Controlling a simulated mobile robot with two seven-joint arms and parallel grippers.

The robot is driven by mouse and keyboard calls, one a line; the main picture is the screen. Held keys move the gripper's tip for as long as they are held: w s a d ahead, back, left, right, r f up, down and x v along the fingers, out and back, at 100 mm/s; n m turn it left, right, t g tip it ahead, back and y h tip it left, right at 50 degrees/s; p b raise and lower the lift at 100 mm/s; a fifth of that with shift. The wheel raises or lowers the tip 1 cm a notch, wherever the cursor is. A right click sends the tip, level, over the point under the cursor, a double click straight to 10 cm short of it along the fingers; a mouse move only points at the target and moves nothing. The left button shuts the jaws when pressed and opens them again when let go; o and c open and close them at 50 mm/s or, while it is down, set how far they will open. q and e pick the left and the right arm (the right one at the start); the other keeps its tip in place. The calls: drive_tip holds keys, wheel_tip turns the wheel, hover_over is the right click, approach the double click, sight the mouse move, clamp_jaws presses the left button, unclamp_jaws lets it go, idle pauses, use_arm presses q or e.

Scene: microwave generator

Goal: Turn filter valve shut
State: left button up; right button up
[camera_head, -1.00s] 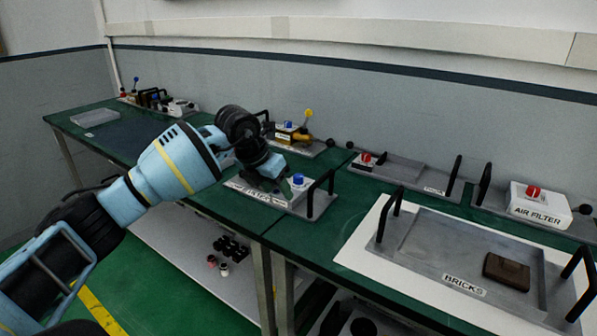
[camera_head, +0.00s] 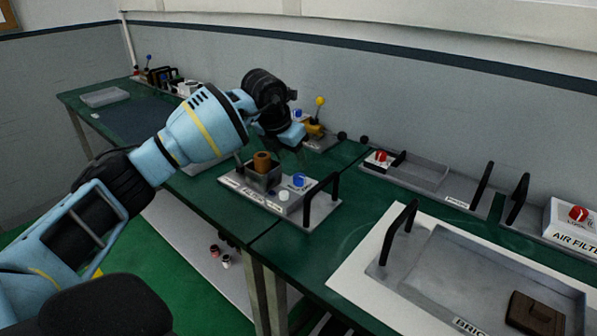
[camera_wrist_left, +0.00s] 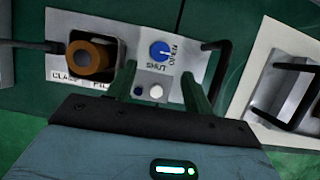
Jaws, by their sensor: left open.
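The filter station (camera_head: 318,207) is a grey plate on the green bench with a blue valve knob (camera_head: 299,180) and a white button (camera_head: 284,196). In the left wrist view the blue knob (camera_wrist_left: 161,51) has OPEN and SHUT lettering beside it; its exact setting is hard to read. A brown cylinder (camera_head: 262,161) stands in a square holder at the plate's left, also in the wrist view (camera_wrist_left: 90,58). My left gripper (camera_head: 290,148) is open and empty, above and behind the station. In the wrist view its fingers (camera_wrist_left: 158,70) lie either side of the white button, below the knob. My right gripper is not in view.
A black handle (camera_head: 321,197) rises at the station's right end. A yellow-knobbed lever (camera_head: 319,101) stands behind my gripper. To the right are the bricks tray (camera_head: 440,262) and the air filter box (camera_head: 575,222). Bare green bench lies between stations.

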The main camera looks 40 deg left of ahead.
sight(299, 176)
use_arm(q)
drive_tip(key=x, duration=0.5)
drive_tip(key=shift+w+f, duration=0.15)
drive_tip(key=shift+f, duration=0.1)
drive_tip(key=shift+x, duration=0.9)
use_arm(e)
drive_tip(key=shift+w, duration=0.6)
use_arm(q)
drive_tip(key=shift+r, duration=0.1)
drive_tip(key=c, duration=1)
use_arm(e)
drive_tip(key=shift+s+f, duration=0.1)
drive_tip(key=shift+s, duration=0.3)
